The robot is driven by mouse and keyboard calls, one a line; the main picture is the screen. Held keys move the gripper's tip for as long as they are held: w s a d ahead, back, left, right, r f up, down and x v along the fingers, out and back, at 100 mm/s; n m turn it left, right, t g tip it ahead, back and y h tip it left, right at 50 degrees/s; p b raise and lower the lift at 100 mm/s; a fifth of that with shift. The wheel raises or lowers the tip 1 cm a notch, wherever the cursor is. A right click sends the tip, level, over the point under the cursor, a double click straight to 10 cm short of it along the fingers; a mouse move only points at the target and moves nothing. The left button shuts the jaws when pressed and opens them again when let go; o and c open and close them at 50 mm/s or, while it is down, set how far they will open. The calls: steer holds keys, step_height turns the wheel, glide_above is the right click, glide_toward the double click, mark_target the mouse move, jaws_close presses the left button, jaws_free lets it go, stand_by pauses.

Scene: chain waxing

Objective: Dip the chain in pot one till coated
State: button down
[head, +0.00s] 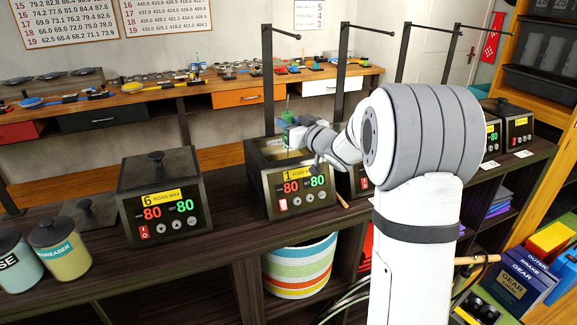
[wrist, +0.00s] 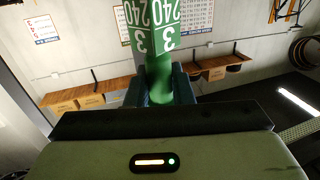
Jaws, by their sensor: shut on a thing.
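Pot one (head: 290,187), a dark box labelled "1 ROAD WAX" with readings of 80 and 80, stands on the dark bench with its top open. My gripper (head: 290,128) is above its opening, shut on a green handle (head: 288,113). In the wrist view the green handle (wrist: 160,60) stands between the jaws (wrist: 160,88) and bears a tag reading "3" and "240". The chain cannot be made out in either view. Pot one's walls and my arm hide what is below the gripper.
Pot six (head: 160,196), closed by its lid, stands to the left. A loose dark lid (head: 92,212) lies beside it, near the degreaser jar (head: 60,248). Hook stands (head: 268,85) rise behind the pots. More pots (head: 518,122) stand to the right, partly behind my arm.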

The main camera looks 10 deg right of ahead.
steer(key=shift+r+p, duration=4.2)
steer(key=shift+r, duration=1.35)
steer(key=shift+f, duration=0.1)
